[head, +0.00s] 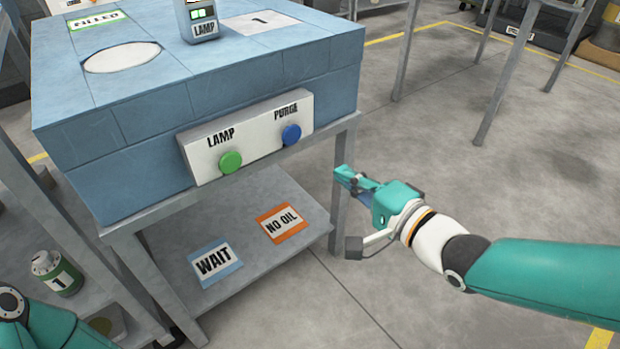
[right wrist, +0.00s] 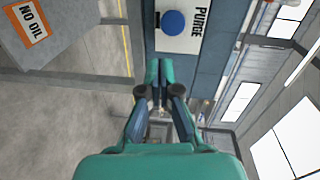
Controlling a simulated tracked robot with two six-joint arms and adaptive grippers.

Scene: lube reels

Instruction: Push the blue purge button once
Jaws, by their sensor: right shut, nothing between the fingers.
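The blue purge button (head: 291,135) sits on the right part of a white panel (head: 250,138) on the front of the blue bench, under the word PURGE. In the right wrist view the blue button (right wrist: 173,22) shows at the top, beyond the fingertips. A green lamp button (head: 230,162) sits left of it on the same panel. My right gripper (head: 342,175) is shut and empty, in front of the bench, below and right of the blue button and apart from it. In the right wrist view the closed fingers (right wrist: 158,75) point toward the panel. My left gripper is not visible.
A lower shelf (head: 245,235) bears WAIT and NO OIL labels. A green canister (head: 55,273) stands at lower left. A bench leg (head: 341,200) is close to my right gripper.

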